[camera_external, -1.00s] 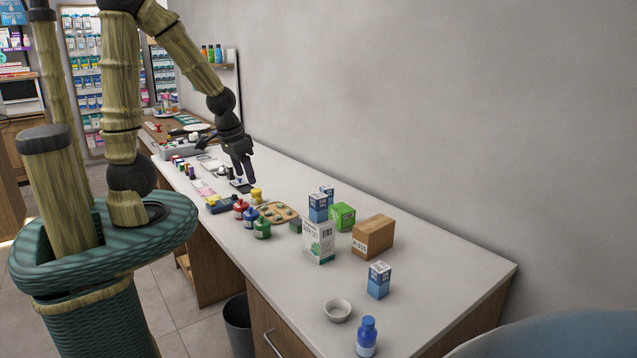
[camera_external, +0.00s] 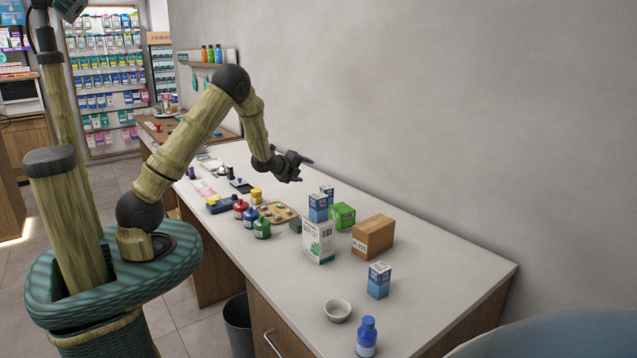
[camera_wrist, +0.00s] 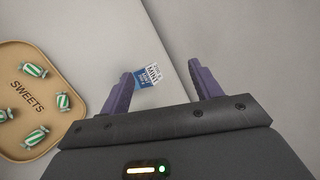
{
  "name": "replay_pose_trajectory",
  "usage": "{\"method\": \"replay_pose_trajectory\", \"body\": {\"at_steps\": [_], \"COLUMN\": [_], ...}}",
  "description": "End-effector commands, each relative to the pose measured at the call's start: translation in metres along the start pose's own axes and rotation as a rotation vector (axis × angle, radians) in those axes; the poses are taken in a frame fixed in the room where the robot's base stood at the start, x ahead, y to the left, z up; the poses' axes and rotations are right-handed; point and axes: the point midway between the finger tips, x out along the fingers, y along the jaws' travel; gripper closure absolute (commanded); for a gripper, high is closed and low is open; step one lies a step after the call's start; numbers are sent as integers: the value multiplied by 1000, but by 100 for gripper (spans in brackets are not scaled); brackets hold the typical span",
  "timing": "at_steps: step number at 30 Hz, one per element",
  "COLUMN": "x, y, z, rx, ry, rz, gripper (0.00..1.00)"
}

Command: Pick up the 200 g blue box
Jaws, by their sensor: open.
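Several blue-and-white boxes stand on the counter in the external view: a front one (camera_external: 318,208), one just behind it (camera_external: 327,193), and another near the right end (camera_external: 379,281). Their weight labels are too small to read there. My gripper (camera_external: 304,170) is open and empty, above the counter near the wall, left of and higher than the rear pair. In the wrist view, a blue-and-white box (camera_wrist: 147,77) with a label that seems to read 200 g shows beyond and between my open fingers (camera_wrist: 160,70). I cannot tell which external-view box it is.
A green box (camera_external: 342,216), a white carton (camera_external: 319,242) and a brown box (camera_external: 373,237) crowd the blue pair. A sweets tray (camera_wrist: 62,58) lies left in the wrist view. A bowl (camera_external: 338,310) and blue bottle (camera_external: 367,337) stand at the front.

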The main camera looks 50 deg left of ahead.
Motion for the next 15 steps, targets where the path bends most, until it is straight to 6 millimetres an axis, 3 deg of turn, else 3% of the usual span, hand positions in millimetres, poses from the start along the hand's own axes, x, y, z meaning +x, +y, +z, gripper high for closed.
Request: {"method": "replay_pose_trajectory", "body": {"at_steps": [1,6,12,15], "x": [17,53,79,82], "y": [8,9,11,10], "z": [-2,-6,-27,-35], "rx": [125,568,1055,1195], "ry": [-7,-47,-115,-144], "rz": [-49,-235,-453,-525], "gripper": [36,36,36,36]}}
